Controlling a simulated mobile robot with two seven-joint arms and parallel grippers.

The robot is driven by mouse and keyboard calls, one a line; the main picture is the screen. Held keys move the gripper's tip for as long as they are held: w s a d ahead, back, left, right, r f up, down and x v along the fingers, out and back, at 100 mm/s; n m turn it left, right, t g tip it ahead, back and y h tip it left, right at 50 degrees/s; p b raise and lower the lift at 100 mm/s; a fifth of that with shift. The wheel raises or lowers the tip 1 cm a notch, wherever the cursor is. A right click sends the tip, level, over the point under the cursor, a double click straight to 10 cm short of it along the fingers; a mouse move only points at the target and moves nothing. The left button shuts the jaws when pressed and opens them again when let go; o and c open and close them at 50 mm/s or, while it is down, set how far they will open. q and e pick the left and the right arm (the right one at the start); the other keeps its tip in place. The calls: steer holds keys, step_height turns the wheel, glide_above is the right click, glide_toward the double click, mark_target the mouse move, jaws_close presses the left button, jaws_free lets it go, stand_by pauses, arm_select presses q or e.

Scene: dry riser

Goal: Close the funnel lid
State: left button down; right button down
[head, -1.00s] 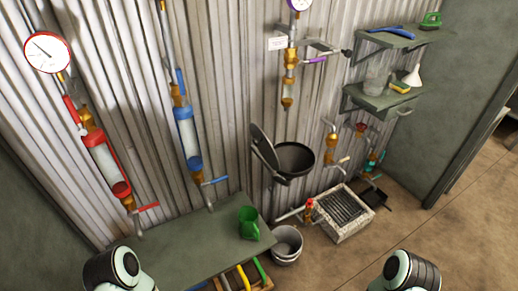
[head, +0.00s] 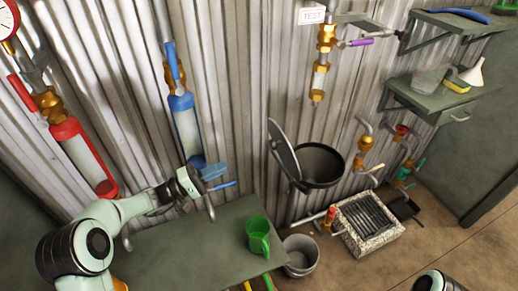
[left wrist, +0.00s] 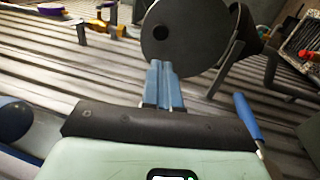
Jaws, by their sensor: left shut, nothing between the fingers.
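The funnel (head: 318,164) is a dark round bowl on the corrugated wall. Its lid (head: 283,148), a dark disc, stands open, tilted up at the bowl's left side. In the left wrist view the lid (left wrist: 200,30) is a grey disc with a dark hole, ahead of my fingers, and part of the funnel (left wrist: 243,28) shows behind it. My left gripper (head: 215,173) is shut and empty, left of the lid and apart from it in the head view. Its blue fingers also show in the left wrist view (left wrist: 164,84). My right gripper is out of view.
A blue-capped cylinder (head: 186,125) and a blue-handled tap (head: 222,186) are close to my left gripper. A green mug (head: 258,235) stands on the bench (head: 190,250). Metal buckets (head: 300,255) and a grated drain (head: 368,222) are below the funnel.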

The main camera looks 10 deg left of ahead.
mark_target(271, 144)
arm_select(q)
steer(key=p+x, duration=0.2)
steer(key=x, duration=1.1)
steer(key=shift+w+d+r, duration=0.2)
steer(key=shift+d+r, duration=0.05)
steer(key=shift+d, duration=0.05)
steer(key=shift+r, duration=0.15)
